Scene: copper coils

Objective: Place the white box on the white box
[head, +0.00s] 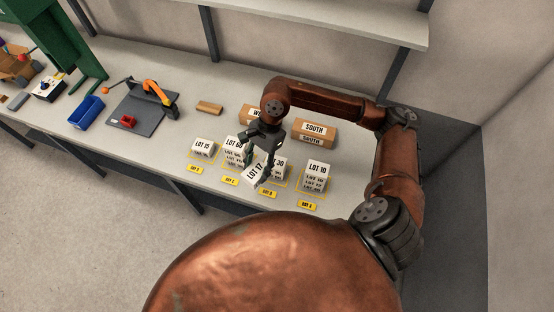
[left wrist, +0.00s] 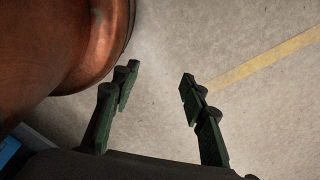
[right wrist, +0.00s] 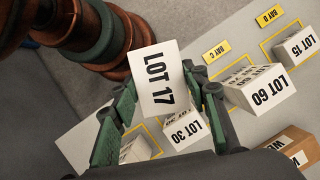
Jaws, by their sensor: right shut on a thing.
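A white box marked LOT 17 (head: 254,173) hangs tilted in my right gripper (head: 259,158). In the right wrist view the same box (right wrist: 160,80) sits between the green fingers, which are shut on it. It is in front of the white LOT 30 box (head: 279,166), partly hiding it; I cannot tell whether they touch. A white LOT 60 stack (right wrist: 262,88) stands beside it. A white LOT 15 box (head: 202,147) stands at the left of the row and a white LOT 10 stack (head: 316,172) at the right. My left gripper (left wrist: 160,74) is open and empty above the floor.
Yellow bay labels (head: 307,204) line the bench's front edge. Brown boxes, one marked SOUTH (head: 315,132), stand behind the row. A blue bin (head: 86,112) and a dark mat (head: 138,122) with an orange tool lie left. A shelf (head: 300,15) runs above.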

